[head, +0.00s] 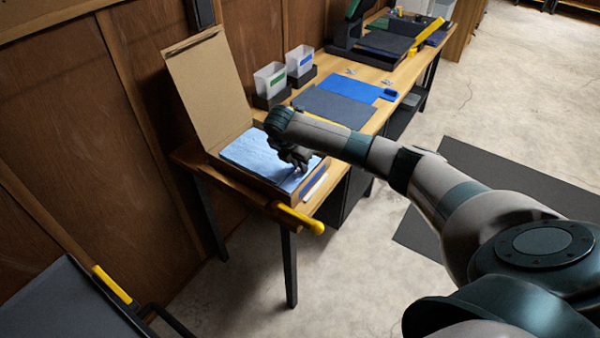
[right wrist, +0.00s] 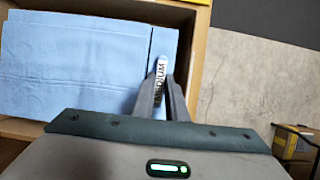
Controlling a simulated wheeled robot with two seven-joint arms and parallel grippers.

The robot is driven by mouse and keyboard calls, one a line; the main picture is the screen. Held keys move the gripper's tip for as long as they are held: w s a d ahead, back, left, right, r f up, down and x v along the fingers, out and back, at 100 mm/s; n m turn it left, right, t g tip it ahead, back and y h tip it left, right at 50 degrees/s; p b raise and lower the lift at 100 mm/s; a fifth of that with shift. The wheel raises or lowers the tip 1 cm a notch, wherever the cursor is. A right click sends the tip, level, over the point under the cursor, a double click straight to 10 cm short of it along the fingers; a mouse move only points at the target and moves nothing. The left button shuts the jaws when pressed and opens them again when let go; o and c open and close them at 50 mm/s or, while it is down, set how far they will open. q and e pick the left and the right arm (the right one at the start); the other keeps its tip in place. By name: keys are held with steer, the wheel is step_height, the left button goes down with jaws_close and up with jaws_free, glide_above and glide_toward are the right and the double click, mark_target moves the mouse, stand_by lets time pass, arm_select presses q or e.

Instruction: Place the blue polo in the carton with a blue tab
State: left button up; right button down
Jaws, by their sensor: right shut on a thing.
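The light blue polo (head: 255,154) lies folded flat inside an open cardboard carton (head: 207,88), whose lid stands up at the back. In the right wrist view the polo (right wrist: 80,65) lies within the carton's walls (right wrist: 198,38). My right gripper (head: 299,168) is at the carton's right end, low over the polo. In the right wrist view its fingers (right wrist: 164,84) are shut at the polo's edge strip, by a white label (right wrist: 160,72) with partly hidden lettering. A pale blue-white strip (head: 314,186) shows at the carton's near right side; I cannot tell whether it is the tab. My left gripper is out of view.
The carton stands at the near end of a wooden bench (head: 402,78). Beyond it are two white bins (head: 269,80), a dark grey mat (head: 330,106) and a blue mat (head: 347,86). A yellow-ended bar (head: 300,218) sticks out at the near bench edge.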

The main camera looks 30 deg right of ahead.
steer(key=shift+f+p, duration=0.4)
steer(key=shift+f, duration=1.3)
steer(key=c, duration=1.8)
jaws_free()
steer(key=shift+o, duration=0.2)
steer(key=shift+r, duration=0.1)
steer(key=b+v, duration=0.2)
steer(key=v, duration=0.9)
steer(key=shift+r, duration=0.4)
steer(key=shift+a, duration=0.15)
